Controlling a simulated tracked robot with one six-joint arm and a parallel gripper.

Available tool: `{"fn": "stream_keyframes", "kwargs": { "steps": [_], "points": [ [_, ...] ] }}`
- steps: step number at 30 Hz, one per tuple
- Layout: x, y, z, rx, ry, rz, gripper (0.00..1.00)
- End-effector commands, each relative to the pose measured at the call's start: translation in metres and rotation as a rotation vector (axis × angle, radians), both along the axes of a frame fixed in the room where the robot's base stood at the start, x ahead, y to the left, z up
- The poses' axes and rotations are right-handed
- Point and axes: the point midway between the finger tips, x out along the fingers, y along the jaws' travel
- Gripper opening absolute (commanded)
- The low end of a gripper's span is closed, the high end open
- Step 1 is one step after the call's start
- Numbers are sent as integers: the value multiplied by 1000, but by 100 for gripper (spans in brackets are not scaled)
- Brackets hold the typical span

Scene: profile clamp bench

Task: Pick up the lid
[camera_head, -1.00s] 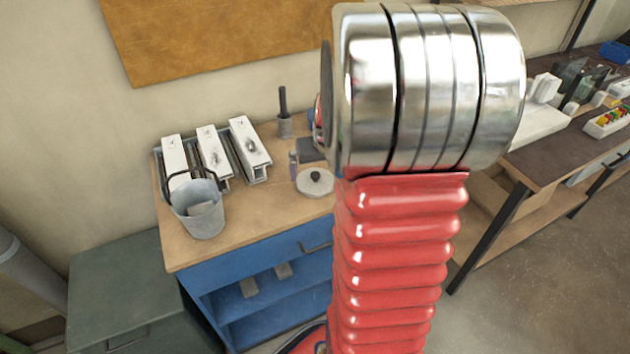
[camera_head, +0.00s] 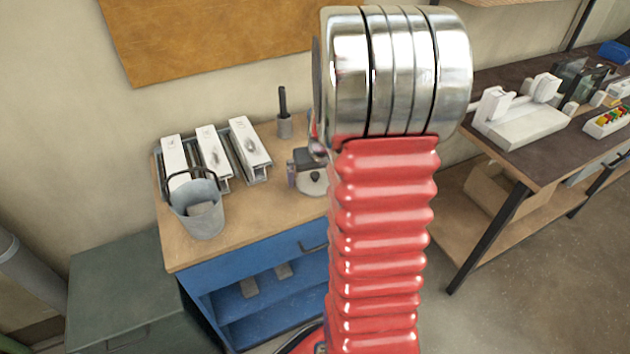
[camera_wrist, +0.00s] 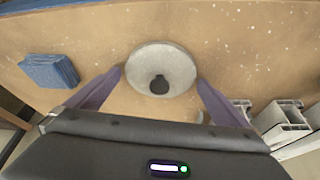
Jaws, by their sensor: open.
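The lid is a round light-grey disc with a dark knob. In the wrist view the lid (camera_wrist: 178,66) lies on the bench top, between and just beyond the tips of my gripper (camera_wrist: 160,76). My gripper is open, with one purple-grey finger on each side of the lid and nothing held. In the head view the lid (camera_head: 312,187) shows only in part at the bench's right side. My gripper (camera_head: 303,172) is above it and covers its knob there. I cannot tell how high the fingertips are over the bench.
A grey bucket (camera_head: 203,226) with a raised handle stands on the bench's left front, before several white clamp profiles (camera_head: 212,155). A grey cup with a dark handle (camera_head: 285,125) stands at the back.

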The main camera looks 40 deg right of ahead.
Motion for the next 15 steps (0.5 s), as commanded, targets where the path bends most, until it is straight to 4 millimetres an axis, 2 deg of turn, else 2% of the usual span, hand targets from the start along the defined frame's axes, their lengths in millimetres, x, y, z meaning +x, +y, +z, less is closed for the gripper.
{"fn": "stream_keyframes", "kwargs": {
  "steps": [6, 15],
  "points": [
    [0, 0, 0, 0, 0, 0, 99],
    [0, 0, 0, 0, 0, 0, 78]
  ]
}}
